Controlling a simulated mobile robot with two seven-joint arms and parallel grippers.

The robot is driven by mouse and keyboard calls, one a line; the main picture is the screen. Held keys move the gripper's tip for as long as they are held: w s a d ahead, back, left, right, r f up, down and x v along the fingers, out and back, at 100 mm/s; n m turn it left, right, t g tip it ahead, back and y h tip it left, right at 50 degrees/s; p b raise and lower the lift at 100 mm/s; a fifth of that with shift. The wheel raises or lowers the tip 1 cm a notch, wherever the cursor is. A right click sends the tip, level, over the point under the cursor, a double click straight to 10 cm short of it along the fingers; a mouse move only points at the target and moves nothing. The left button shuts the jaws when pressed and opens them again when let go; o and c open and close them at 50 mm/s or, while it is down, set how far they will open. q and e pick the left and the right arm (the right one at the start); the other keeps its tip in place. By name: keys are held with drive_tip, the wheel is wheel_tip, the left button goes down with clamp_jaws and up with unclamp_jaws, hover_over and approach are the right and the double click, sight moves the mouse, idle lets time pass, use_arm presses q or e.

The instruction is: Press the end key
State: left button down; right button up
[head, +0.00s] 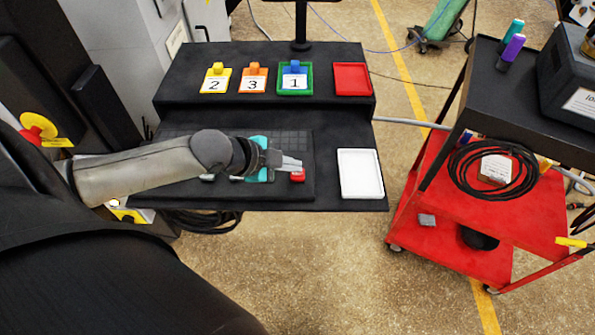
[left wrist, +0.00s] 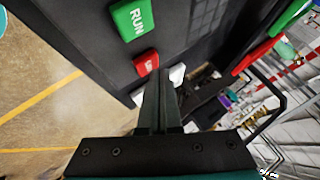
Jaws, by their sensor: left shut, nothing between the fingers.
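A red key (head: 298,176) sits on the dark key panel (head: 305,143), near its right end. In the left wrist view the red key (left wrist: 146,62) has white lettering that I cannot read fully, and a green RUN key (left wrist: 134,19) lies beside it. My left gripper (head: 299,163) is shut and empty, reaching over the panel with its fingertips close to the red key. In the left wrist view its fingers (left wrist: 161,72) are together beside the red key; I cannot tell whether they touch it. The arm and gripper hide much of the panel. My right gripper is not in view.
A white tray (head: 360,152) lies right of the panel. On the raised shelf stand yellow (head: 215,80), orange (head: 252,79) and blue (head: 295,80) numbered pieces and a red tray (head: 352,65). A red cart (head: 430,225) stands to the right, with floor between.

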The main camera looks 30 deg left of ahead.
sight(292, 175)
use_arm(q)
drive_tip(key=shift+f, duration=0.55)
idle(0.6)
drive_tip(key=shift+r, duration=0.1)
drive_tip(key=shift+r+p, duration=0.8)
drive_tip(key=shift+p, duration=0.1)
wheel_tip(292, 175, up, 5)
drive_tip(key=p, duration=0.5)
drive_tip(key=shift+r+p, duration=0.1)
drive_tip(key=shift+p, duration=0.3)
idle(0.5)
